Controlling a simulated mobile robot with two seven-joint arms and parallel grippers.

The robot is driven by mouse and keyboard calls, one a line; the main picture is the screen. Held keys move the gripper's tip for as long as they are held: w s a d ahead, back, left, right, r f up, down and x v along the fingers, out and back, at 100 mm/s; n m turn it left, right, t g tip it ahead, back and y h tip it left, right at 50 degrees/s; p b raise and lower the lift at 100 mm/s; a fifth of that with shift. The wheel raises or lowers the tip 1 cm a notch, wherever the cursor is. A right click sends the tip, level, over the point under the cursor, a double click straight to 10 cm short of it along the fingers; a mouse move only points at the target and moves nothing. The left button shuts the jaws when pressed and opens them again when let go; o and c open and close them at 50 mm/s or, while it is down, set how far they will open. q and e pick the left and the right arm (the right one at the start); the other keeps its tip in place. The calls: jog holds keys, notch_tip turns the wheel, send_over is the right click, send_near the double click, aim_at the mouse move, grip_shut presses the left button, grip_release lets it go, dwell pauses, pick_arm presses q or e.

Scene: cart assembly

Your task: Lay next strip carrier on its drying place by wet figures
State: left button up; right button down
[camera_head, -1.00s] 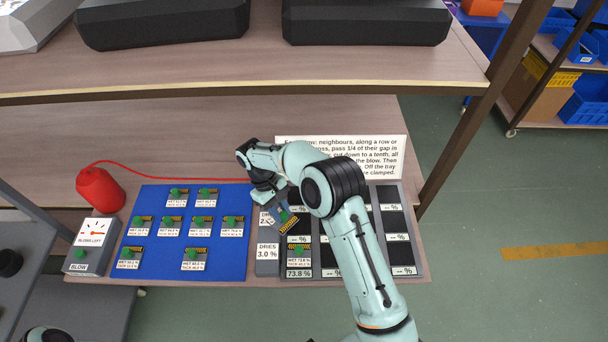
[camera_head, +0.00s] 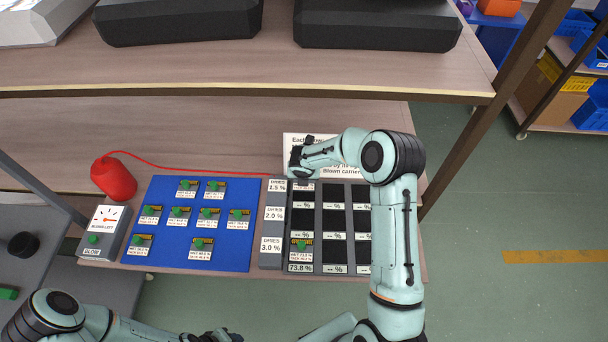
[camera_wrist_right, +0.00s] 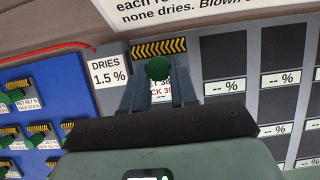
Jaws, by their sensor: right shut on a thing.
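My right gripper (camera_wrist_right: 157,74) is shut on the green knob of a strip carrier (camera_wrist_right: 159,47) with a yellow-black striped end and a white label. It is over the top-left cell of the dark tray (camera_head: 311,229), beside the "DRIES 1.5 %" label (camera_wrist_right: 107,73). I cannot tell whether the carrier touches the tray. Another carrier (camera_head: 302,247) lies in the bottom-left cell, above a 73.8 % readout. Several carriers lie on the blue mat (camera_head: 165,185). My left gripper (camera_head: 228,337) is at the bottom edge, its jaws unclear.
A red bulb (camera_head: 113,180) with a red tube stands left of the mat, behind a blow box (camera_head: 103,232) with a gauge. A white text sign (camera_head: 294,143) stands behind the tray. A shelf (camera_head: 250,72) overhangs the back. The visible other cells are empty.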

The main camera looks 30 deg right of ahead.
pick_arm(q)
jog(key=shift+s+f, duration=0.1)
jog(key=shift+f, duration=0.05)
pick_arm(e)
jog(key=shift+s, duration=0.1)
jog(key=shift+s+f+b, duration=0.1)
jog(key=shift+f+b, duration=0.7)
jog(key=shift+f, duration=1.45)
pick_arm(q)
jog(key=shift+s+f, duration=1.1)
pick_arm(e)
jog(key=shift+r, duration=0.1)
pick_arm(q)
jog(key=shift+w+r, duration=0.15)
pick_arm(e)
jog(key=shift+w, duration=0.2)
jog(key=shift+s, duration=0.1)
jog(key=shift+f, duration=0.2)
pick_arm(q)
jog(key=shift+s+f+b, duration=0.3)
jog(key=shift+f, duration=0.05)
pick_arm(e)
jog(key=shift+f, duration=0.55)
